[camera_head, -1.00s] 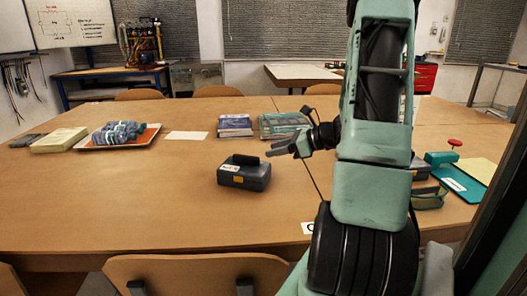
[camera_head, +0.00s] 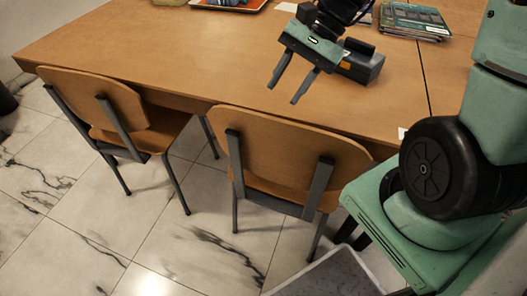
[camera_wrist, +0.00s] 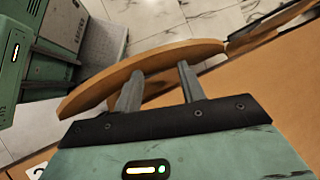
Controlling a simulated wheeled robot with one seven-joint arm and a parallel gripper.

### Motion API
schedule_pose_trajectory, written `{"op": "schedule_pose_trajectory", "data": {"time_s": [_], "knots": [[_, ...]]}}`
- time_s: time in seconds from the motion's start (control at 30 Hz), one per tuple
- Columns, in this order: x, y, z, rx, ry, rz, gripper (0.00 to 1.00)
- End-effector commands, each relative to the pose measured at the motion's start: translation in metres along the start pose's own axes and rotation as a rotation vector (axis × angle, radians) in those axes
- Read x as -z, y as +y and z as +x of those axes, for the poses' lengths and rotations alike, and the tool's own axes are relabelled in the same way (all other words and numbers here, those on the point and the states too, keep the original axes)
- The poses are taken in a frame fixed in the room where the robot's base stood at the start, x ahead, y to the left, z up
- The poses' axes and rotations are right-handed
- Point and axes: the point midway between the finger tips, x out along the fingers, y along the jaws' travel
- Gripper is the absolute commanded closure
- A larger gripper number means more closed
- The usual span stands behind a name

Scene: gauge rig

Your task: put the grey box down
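The grey box (camera_head: 362,65), dark with an orange label, sits on the wooden table (camera_head: 180,60), partly hidden behind my gripper. My gripper (camera_head: 284,93) is above the table near its front edge, to the left of the box and nearer the chairs. Its two fingers are spread with nothing between them. In the wrist view my gripper (camera_wrist: 159,70) is also open and empty, with its fingers in front of a chair back (camera_wrist: 85,95). The box is not in the wrist view.
Two wooden chairs (camera_head: 295,145) (camera_head: 100,100) stand along the table's front edge. An orange-rimmed tray (camera_head: 240,8) and a stack of books (camera_head: 415,22) lie farther back. The tabletop left of my gripper is clear. The marble floor (camera_head: 100,225) shows in front.

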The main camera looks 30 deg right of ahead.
Motion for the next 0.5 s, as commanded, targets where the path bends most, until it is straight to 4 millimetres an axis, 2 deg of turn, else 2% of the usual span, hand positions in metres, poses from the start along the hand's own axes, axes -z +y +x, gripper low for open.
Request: {"op": "schedule_pose_trajectory", "data": {"time_s": [0.03,0.2,0.4,0.5], "knots": [[-0.022,0.002,0.014,-0.08,0.014,-0.138,0.6],[-0.074,0.018,0.045,-0.308,0.065,-0.593,0.6],[-0.123,0.04,0.069,-0.519,0.117,-1.152,0.6],[-0.14,0.048,0.076,-0.586,0.135,-1.377,0.6]]}}
